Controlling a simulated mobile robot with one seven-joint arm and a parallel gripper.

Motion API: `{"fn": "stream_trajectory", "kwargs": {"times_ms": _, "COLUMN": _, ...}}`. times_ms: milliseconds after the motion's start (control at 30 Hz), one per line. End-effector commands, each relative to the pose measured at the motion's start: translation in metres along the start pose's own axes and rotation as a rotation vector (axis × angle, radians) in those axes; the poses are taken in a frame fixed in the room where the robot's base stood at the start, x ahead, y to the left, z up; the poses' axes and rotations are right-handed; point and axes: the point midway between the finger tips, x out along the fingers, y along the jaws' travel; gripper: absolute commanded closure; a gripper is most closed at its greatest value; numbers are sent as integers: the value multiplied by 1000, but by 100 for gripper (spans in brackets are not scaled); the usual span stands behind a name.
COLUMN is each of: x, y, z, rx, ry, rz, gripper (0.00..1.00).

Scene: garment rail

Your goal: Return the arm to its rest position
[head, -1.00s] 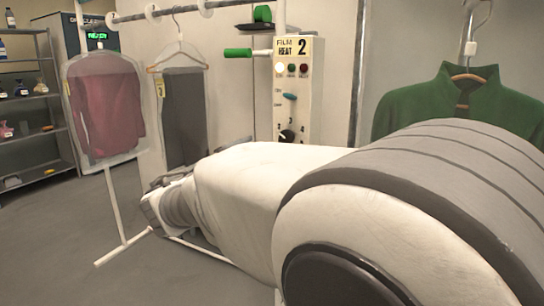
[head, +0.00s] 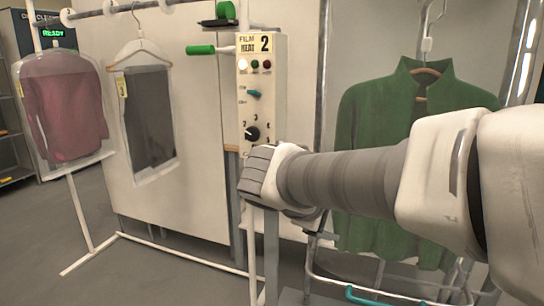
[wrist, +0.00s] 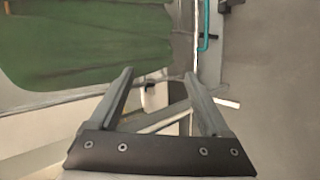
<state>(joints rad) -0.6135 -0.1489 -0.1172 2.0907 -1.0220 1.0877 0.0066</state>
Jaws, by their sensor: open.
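My arm reaches in from the right of the head view, its grey wrist end in front of the control panel's lower part. My gripper (wrist: 160,85) shows in the wrist view, its two fingers apart with nothing held between them. The fingers are hidden or too unclear to make out in the head view. A green garment (head: 400,120) hangs behind my arm on a hanger; its hem (wrist: 80,50) also shows in the wrist view, beyond and left of the fingers.
A control panel (head: 262,90) marked "FILM HEAT 2" has a green-ended lever (head: 201,50). A bagged pink garment (head: 65,110) and a bagged dark garment (head: 150,120) hang at left. The white rail stand's foot (head: 75,263) is on the floor. A teal bar (head: 365,297) is low right.

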Motion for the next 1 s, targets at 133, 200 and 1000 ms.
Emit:
{"fn": "stream_trajectory", "kwargs": {"times_ms": 133, "x": 1, "y": -39, "z": 66, "rx": 263, "ry": -14, "rz": -218, "gripper": 19}}
{"fn": "stream_trajectory", "kwargs": {"times_ms": 200, "x": -5, "y": -59, "z": 87, "rx": 391, "ry": -9, "rz": -309, "gripper": 19}}
{"fn": "stream_trajectory", "kwargs": {"times_ms": 1000, "x": -108, "y": -67, "z": 133, "rx": 1061, "ry": 89, "rz": -639, "gripper": 19}}
